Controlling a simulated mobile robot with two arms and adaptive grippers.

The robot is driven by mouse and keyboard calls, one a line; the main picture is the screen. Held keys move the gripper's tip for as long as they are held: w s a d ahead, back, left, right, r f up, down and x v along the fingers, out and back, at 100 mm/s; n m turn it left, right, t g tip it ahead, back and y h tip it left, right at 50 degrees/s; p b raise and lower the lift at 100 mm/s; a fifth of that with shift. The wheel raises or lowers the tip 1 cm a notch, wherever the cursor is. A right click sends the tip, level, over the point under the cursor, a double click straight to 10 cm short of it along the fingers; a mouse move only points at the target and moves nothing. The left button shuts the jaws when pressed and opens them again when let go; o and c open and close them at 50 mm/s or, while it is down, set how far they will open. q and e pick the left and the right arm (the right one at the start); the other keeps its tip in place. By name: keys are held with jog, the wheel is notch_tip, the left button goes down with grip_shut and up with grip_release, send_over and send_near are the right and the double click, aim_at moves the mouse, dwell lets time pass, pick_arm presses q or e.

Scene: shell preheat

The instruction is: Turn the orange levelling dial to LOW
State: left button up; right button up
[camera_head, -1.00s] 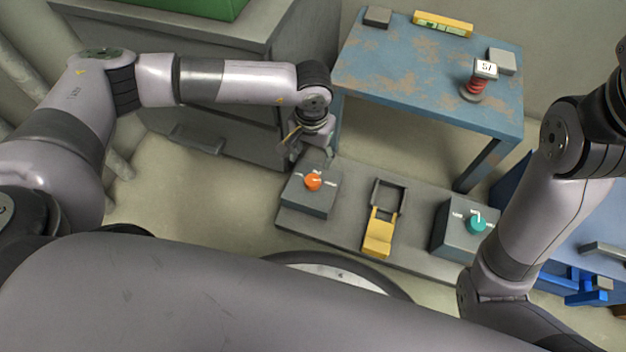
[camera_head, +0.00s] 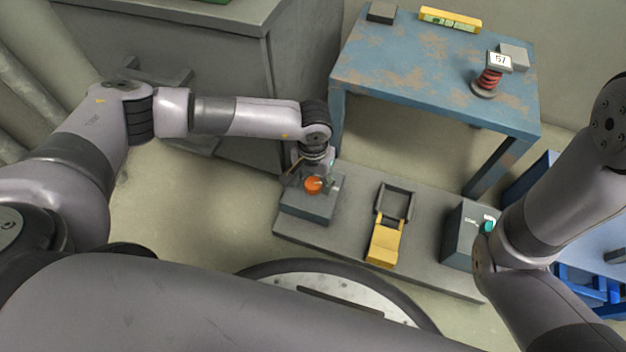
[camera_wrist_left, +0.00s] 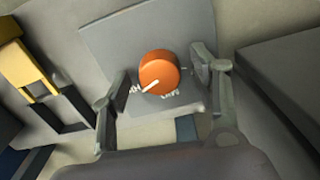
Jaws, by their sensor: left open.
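The orange levelling dial (camera_head: 313,185) sits on a grey box (camera_head: 308,207) at the left end of the low grey platform. My left gripper (camera_head: 320,178) is right over this box, pointing down. In the left wrist view, the orange dial (camera_wrist_left: 158,72) lies between the two spread fingers of my left gripper (camera_wrist_left: 160,86), with gaps visible on both sides. Its white pointer mark points to the lower left, towards a label partly hidden by a finger. Another label below the dial is too blurred to read surely. My right gripper is not in view.
A yellow-and-grey latch-like part (camera_head: 385,240) stands mid-platform. A teal dial (camera_head: 489,227) on another grey box (camera_head: 461,236) is partly behind my right arm. A blue table (camera_head: 420,75) behind carries a red spring gauge reading 57 (camera_head: 490,78). A grey cabinet (camera_head: 225,80) stands left.

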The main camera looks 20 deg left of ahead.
pick_arm(q)
jog(key=c, duration=1.2)
